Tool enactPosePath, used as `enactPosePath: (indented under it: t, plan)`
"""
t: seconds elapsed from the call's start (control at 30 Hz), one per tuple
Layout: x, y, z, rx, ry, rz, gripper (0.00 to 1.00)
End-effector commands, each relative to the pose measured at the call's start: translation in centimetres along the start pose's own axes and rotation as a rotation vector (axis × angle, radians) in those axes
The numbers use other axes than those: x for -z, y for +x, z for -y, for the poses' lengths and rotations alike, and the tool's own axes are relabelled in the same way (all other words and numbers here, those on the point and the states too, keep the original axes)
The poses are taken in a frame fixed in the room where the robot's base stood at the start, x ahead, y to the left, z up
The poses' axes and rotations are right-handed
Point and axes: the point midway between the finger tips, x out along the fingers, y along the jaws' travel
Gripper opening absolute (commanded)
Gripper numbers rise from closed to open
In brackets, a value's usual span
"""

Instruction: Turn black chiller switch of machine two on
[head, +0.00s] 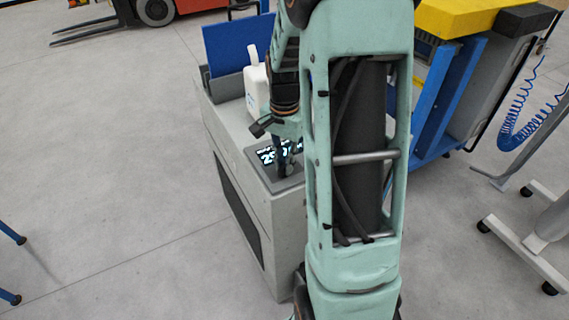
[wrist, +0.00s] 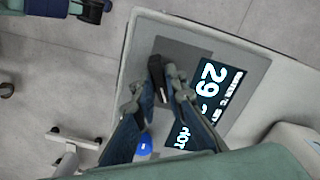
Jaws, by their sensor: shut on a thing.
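The chiller is a grey cabinet (head: 238,165) with a dark control panel on its top near corner. The panel's display (head: 268,157) is lit and reads 29; it also shows in the wrist view (wrist: 212,88). My gripper (head: 284,168) points down at this panel. In the wrist view, my gripper (wrist: 157,90) has its two fingers closed around the black switch (wrist: 156,70), whose end shows between the fingertips. The switch's base is partly hidden by the fingers. In the head view my arm and gripper hide the switch.
A white jug (head: 256,92) stands on the cabinet behind the panel, near a blue board (head: 239,46). A blue knob (wrist: 144,144) shows beside my fingers. A blue and yellow machine (head: 450,90) stands to the right. The floor left of the cabinet is clear.

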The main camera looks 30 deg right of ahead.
Motion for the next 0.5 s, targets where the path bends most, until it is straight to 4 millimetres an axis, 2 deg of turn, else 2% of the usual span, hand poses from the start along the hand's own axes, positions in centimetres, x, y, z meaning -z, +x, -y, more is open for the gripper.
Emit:
enactPosePath:
  t: [0.5]
  plan:
    - [0.05, -0.08, 0.06, 0.002, 0.034, -0.001, 0.0]
